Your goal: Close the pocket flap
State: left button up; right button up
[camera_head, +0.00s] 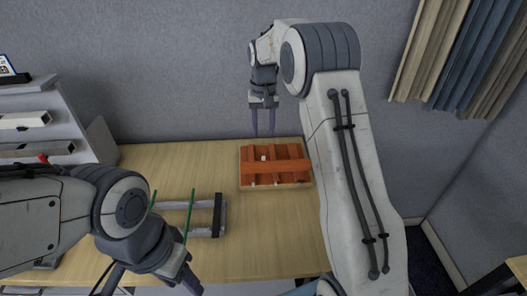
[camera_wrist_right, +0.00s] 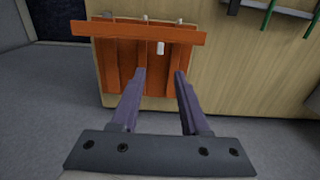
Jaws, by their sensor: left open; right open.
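An orange slatted piece (camera_head: 275,172) with crossing strips lies on the wooden table near its back edge; I take it for the pocket piece, but cannot tell which strip is the flap. In the right wrist view, a wide orange strip (camera_wrist_right: 135,30) crosses several upright strips, with a small white peg (camera_wrist_right: 161,48) beside it. My right gripper (camera_head: 263,133) is open and empty, fingers pointing down above and behind the orange piece. Its open fingers show in the right wrist view (camera_wrist_right: 160,76). My left gripper (camera_head: 190,284) is open at the front left, away from the piece.
A grey frame (camera_head: 219,215) with green sticks (camera_head: 190,210) lies on the table left of the orange piece, near my left arm. A grey shelf unit (camera_head: 66,125) stands at the back left. The table (camera_head: 270,235) is bare in front of the orange piece.

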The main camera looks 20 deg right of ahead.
aim_at(276, 166)
notch_tip(276, 166, down, 10)
jog(key=shift+f+p, duration=0.1)
jog(key=shift+p, duration=0.9)
grip_shut()
